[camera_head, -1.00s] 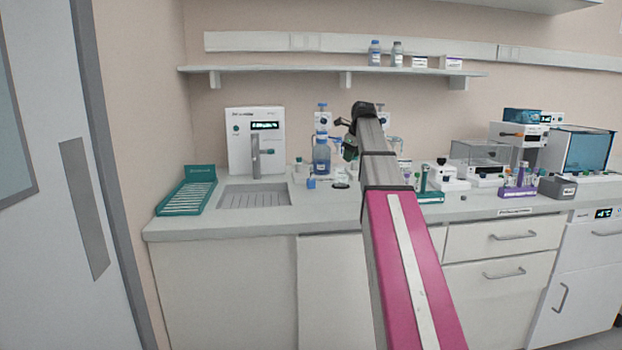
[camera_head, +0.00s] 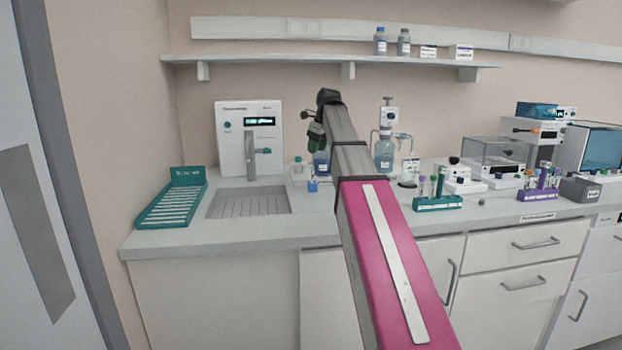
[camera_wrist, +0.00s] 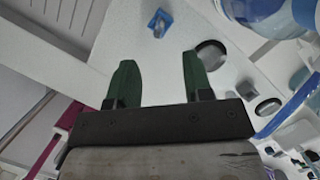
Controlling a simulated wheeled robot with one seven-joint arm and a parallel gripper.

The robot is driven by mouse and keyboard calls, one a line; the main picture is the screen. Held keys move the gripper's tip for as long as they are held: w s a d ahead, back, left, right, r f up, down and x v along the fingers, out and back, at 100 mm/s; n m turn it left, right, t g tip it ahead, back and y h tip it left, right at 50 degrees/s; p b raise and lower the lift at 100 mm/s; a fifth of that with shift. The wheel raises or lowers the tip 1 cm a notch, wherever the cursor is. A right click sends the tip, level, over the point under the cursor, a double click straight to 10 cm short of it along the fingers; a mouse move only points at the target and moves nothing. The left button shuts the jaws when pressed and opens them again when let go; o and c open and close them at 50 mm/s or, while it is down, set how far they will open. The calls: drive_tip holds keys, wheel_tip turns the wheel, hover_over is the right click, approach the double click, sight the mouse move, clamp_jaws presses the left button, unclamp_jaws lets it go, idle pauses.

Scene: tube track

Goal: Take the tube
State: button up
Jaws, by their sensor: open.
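Small tubes with coloured caps stand in a teal rack (camera_head: 438,204) on the counter, right of my arm in the head view. More tubes stand in a purple rack (camera_head: 538,195) further right. I cannot tell which tube the task names. A small blue item (camera_head: 313,186) sits on the counter near the sink; a blue item in the wrist view (camera_wrist: 159,22), beyond the fingertips, may be the same one. My gripper (camera_head: 317,137) is above the counter, left of the teal rack. In the wrist view its green fingers (camera_wrist: 159,62) are apart with nothing between them.
A blue-labelled bottle (camera_head: 321,163) is partly hidden behind my gripper, with another bottle (camera_head: 384,152) to its right. A sink (camera_head: 248,202), a white dispenser (camera_head: 249,138) and a teal tray (camera_head: 172,203) are at left. A shelf (camera_head: 330,60) runs above. The counter's front strip is clear.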

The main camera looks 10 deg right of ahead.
sight(312, 179)
drive_tip(key=x, duration=1)
drive_tip(key=shift+s+f, duration=0.2)
drive_tip(key=shift+f, duration=0.1)
drive_tip(key=c, duration=0.8)
